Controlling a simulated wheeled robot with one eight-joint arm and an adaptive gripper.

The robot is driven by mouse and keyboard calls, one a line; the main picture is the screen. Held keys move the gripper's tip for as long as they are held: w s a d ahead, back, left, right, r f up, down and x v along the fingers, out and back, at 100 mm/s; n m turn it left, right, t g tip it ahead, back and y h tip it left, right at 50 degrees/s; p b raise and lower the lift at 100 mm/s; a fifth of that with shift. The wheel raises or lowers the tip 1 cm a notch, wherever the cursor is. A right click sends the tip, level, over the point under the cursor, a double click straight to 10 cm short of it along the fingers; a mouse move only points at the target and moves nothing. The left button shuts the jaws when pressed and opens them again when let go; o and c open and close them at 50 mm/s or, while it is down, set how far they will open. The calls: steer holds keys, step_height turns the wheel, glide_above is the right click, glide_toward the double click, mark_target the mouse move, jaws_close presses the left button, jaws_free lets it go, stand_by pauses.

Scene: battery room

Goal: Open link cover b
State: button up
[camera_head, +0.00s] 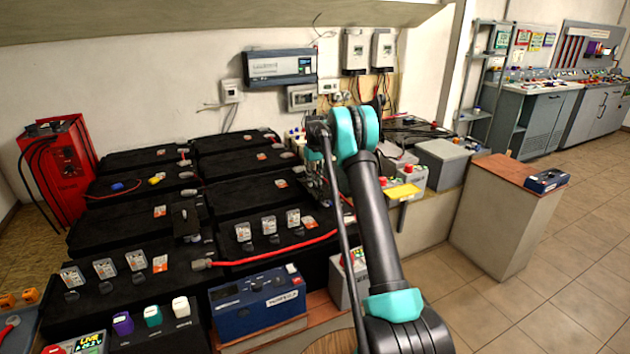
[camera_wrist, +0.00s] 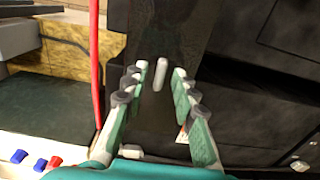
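My gripper (camera_wrist: 160,82) is open in the wrist view, with its teal, grey-tipped fingers spread apart. A dark, upright-looking panel (camera_wrist: 155,115) lies beyond and between them and may be a link cover. A small pale bar, like a handle (camera_wrist: 161,75), shows on it between the fingertips. The fingers do not visibly touch the bar. No label shows, so I cannot tell whether this is cover b. In the head view my arm hides most of the gripper and what is in front of it. A small black cover-like piece (camera_head: 187,219) stands on the batteries at the left.
Black battery blocks (camera_head: 110,215) fill the bench at the left. A red cable (camera_head: 285,250) crosses them, and a red cable (camera_wrist: 95,60) runs left of the fingers. A blue instrument (camera_head: 258,300) stands at the front. The tiled floor at the right is clear.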

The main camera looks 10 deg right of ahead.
jaws_close()
steer(key=s+a, duration=0.3)
steer(key=a, duration=0.7)
steer(key=shift+s, duration=0.1)
steer(key=shift+o, duration=1.1)
jaws_free()
step_height(320, 180, up, 12)
